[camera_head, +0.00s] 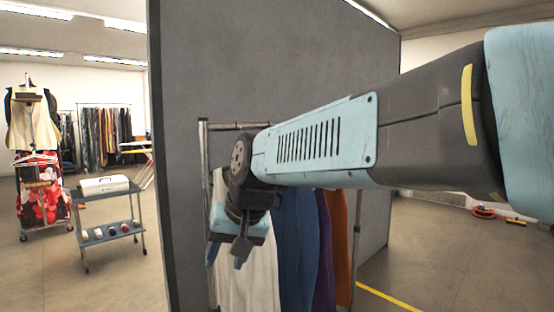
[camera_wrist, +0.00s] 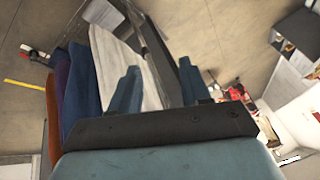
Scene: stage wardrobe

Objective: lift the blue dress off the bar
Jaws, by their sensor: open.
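The blue dress (camera_head: 296,240) hangs on the garment rack's bar (camera_head: 228,126), between a white garment (camera_head: 250,278) on its left and a purple one on its right. My arm covers its top and much of the bar, so its hanger is hidden. My gripper (camera_head: 241,256) is in front of the white garment, left of the blue dress. In the wrist view the blue dress (camera_wrist: 80,85) is left of my gripper (camera_wrist: 158,78), whose two fingers are apart with the white garment showing behind them. I see nothing held between them.
Purple (camera_head: 324,245) and orange (camera_head: 341,240) garments hang right of the blue dress. A large grey partition (camera_head: 180,150) stands behind the rack. A grey trolley (camera_head: 108,190) and a rack with a red floral garment stand at the left. Floor at the right is mostly clear, with a yellow line.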

